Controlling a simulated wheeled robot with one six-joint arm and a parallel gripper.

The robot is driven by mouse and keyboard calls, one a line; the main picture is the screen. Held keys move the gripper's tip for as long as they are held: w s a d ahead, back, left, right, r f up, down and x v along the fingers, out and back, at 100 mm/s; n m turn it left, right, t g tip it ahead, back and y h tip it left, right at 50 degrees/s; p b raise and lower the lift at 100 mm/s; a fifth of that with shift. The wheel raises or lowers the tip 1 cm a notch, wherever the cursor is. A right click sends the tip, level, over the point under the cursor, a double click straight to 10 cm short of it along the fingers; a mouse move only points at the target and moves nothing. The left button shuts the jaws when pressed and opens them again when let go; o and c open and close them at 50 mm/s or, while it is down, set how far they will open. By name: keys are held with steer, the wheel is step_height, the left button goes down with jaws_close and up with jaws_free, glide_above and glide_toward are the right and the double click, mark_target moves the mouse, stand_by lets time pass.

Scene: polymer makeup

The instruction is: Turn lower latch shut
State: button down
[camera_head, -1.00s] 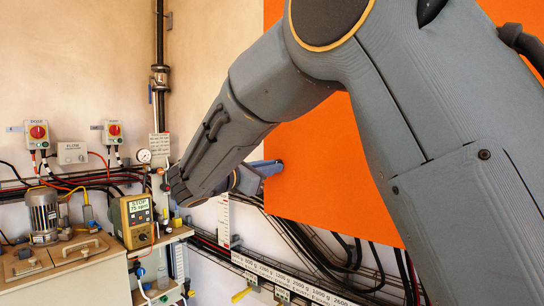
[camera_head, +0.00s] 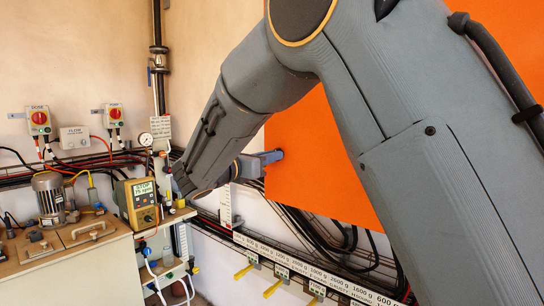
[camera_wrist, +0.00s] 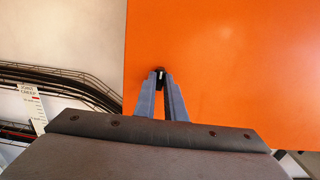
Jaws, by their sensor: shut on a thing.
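A large orange panel (camera_head: 330,170) stands on the right behind my arm; it fills the right of the wrist view (camera_wrist: 225,70). A small dark latch (camera_wrist: 160,73) sits on the panel, a little in from its left edge. My gripper (camera_wrist: 160,84) is shut on this latch, its two blue-grey fingers meeting around it. In the head view my gripper (camera_head: 272,157) reaches the panel near its left edge, and the latch (camera_head: 280,154) shows only as a dark spot at the fingertips. Its turn angle is hard to tell. My arm hides much of the panel, including any upper latch.
Black cables and pipes run along the wall below the panel (camera_head: 320,232). A labelled rail (camera_head: 300,263) with yellow handles (camera_head: 272,290) lies low. At left stand a bench (camera_head: 75,255), a motor (camera_head: 48,198), a yellow meter (camera_head: 138,203) and red switches (camera_head: 39,118).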

steer(key=shift+d+f, duration=0.1)
steer(key=shift+f, duration=0.15)
steer(key=c, duration=1.9)
jaws_free()
steer(key=shift+o, duration=0.4)
steer(key=shift+r, duration=0.1)
steer(key=b+v, duration=0.2)
steer(key=v, duration=0.6)
steer(key=shift+d, duration=0.1)
